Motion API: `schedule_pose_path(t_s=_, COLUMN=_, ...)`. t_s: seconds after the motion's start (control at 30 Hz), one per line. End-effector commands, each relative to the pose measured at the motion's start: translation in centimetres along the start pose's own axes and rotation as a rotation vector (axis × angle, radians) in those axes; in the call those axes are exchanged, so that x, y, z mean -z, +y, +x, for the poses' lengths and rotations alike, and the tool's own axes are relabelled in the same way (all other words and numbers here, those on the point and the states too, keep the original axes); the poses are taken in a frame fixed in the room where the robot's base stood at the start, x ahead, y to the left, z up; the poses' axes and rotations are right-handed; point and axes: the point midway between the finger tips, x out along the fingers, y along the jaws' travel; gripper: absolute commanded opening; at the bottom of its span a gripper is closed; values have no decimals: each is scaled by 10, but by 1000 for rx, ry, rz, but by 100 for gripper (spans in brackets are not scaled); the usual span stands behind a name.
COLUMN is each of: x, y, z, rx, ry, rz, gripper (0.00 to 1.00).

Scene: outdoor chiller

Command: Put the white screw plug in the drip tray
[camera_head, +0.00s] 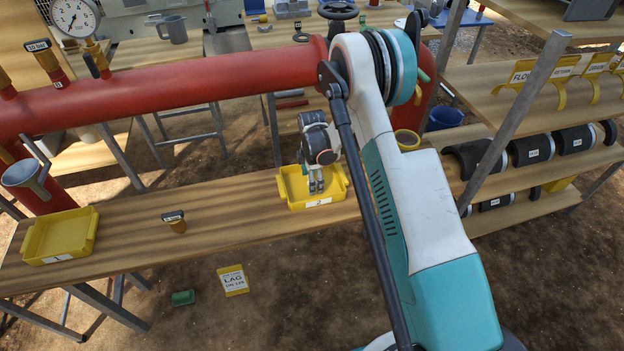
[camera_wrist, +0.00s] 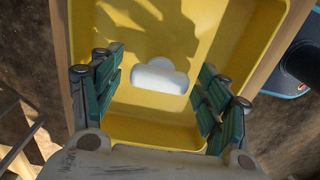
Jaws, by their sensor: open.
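My gripper (camera_head: 316,186) is over the yellow tray (camera_head: 332,204) marked 2, its fingers pointing down. In the wrist view its two green-padded fingers stand apart, open. Between them, against the yellow tray interior (camera_wrist: 205,25), is a white rounded piece (camera_wrist: 160,77), apparently the white screw plug. It seems to lie in the tray, and I see no finger touching it. In the head view the plug is hidden by the gripper. Another yellow tray (camera_head: 60,236) with a white label sits at the bench's left end. I cannot tell which tray is the drip tray.
A small brass fitting with a dark tag (camera_head: 175,222) stands on the bench (camera_head: 225,220) between the trays. A red pipe (camera_head: 215,80) runs behind the bench. Shelves with black pipe covers (camera_head: 530,150) stand at right. A yellow sign (camera_head: 232,280) and green piece (camera_head: 183,297) lie on the ground.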

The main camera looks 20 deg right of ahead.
Motion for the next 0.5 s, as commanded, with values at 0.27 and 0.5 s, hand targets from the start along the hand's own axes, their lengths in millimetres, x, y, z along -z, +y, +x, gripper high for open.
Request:
schedule_pose_path(t_s=0.27, x=0, y=0, z=-8, rx=0, ry=0, rz=0, gripper=69)
schedule_pose_path(t_s=0.5, x=0, y=0, z=-54, rx=0, ry=0, rz=0, gripper=69)
